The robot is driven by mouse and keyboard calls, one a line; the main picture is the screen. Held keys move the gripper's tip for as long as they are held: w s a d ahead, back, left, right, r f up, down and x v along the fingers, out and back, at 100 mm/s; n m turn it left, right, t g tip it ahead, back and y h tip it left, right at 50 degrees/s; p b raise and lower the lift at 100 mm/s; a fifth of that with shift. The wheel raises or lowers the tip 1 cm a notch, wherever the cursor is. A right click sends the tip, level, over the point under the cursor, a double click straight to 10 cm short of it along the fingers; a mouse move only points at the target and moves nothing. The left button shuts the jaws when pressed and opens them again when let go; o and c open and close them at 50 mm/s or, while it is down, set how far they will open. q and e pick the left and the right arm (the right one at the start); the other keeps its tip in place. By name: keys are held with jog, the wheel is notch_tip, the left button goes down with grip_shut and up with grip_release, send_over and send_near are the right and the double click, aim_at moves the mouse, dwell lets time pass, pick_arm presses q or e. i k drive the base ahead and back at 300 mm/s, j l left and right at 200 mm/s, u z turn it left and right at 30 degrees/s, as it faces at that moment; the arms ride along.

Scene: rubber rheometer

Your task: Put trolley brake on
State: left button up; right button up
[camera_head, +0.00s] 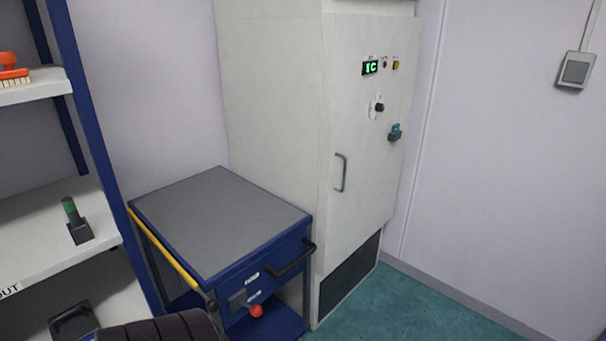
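The trolley (220,225) has a blue frame and a grey flat top, and it stands against the tall white cabinet. On its front side are a black push handle (290,262) and a grey bracket plate with small white labels. A brake lever with a red ball knob (257,311) sits low on this front side, below the handle. The label text is too small to read. A yellow bar (175,255) with a black end runs along the trolley's left side. Neither of my grippers shows in the head view.
The white cabinet (270,110) has a green display, knobs and a door handle (341,172). Blue-post shelving (92,130) stands close at the left, holding an orange brush (12,70) and a green-topped item (75,220). Green floor (410,310) is clear at the right.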

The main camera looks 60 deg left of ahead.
aim_at(256, 309)
jog(key=u, duration=2.05)
